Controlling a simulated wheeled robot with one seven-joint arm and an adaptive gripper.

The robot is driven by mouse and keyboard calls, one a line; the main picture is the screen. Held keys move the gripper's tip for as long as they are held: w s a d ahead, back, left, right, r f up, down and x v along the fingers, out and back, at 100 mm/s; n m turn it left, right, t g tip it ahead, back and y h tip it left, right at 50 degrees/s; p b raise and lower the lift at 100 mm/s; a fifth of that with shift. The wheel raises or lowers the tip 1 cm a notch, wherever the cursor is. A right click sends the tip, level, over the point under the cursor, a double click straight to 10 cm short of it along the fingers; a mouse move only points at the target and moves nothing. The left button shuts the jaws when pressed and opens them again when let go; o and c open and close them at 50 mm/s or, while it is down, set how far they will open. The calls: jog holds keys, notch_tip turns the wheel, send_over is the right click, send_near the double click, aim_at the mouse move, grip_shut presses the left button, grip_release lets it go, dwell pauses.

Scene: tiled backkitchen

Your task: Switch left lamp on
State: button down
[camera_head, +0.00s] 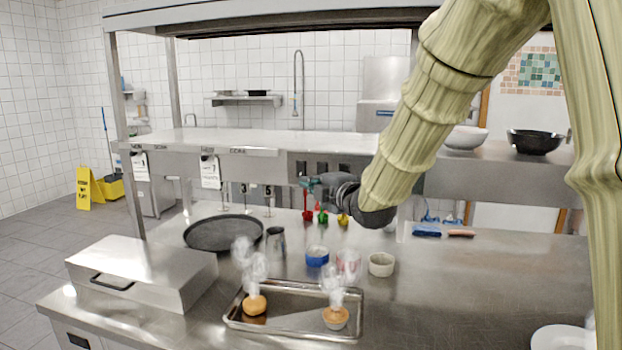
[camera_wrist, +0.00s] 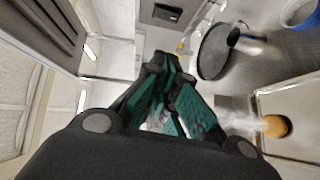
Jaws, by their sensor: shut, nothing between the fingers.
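My gripper (camera_head: 313,184) is shut and empty in the head view, held above the worktop in front of the steel shelf's front panel. Its teal fingers also show in the wrist view (camera_wrist: 165,65), with their tips together. Several small dark fittings, perhaps switches or sockets, sit on that panel, one of them left of the gripper (camera_head: 302,168). A dark rectangular fitting (camera_wrist: 167,13) on a panel shows beyond the fingertips in the wrist view, apart from them. I cannot make out which part is the left lamp or whether it is lit.
On the steel worktop (camera_head: 450,290) stand a black pan (camera_head: 223,233), a metal jug (camera_head: 275,243), a blue-rimmed tub (camera_head: 317,256), a white bowl (camera_head: 381,265) and a tray (camera_head: 290,329) with bagged buns. A steel box (camera_head: 143,268) is at the left. Colored items hang below the panel.

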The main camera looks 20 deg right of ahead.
jog(key=p+x, duration=0.1)
jog(key=x, duration=0.3)
jog(key=d+p+x, duration=0.1)
jog(key=p+x, duration=0.1)
jog(key=x, duration=0.2)
jog(key=d+p+x, duration=0.1)
jog(key=x, duration=0.3)
jog(key=shift+w+d+f, duration=0.1)
jog(key=shift+w+f, duration=0.1)
jog(key=shift+f, duration=0.2)
jog(key=shift+w+d+f, duration=0.1)
jog(key=shift+w+d, duration=0.05)
jog(key=shift+w, duration=0.05)
jog(key=shift+w+f+p, duration=0.1)
jog(key=shift+w+p, duration=0.15)
jog(key=shift+p, duration=0.05)
jog(key=b, duration=0.7)
send_near(299, 176)
jog(key=s+a+f, duration=0.1)
jog(key=s+a, duration=0.2)
jog(key=s, duration=0.3)
jog(key=shift+s+f, duration=0.25)
jog(key=shift+s, duration=0.05)
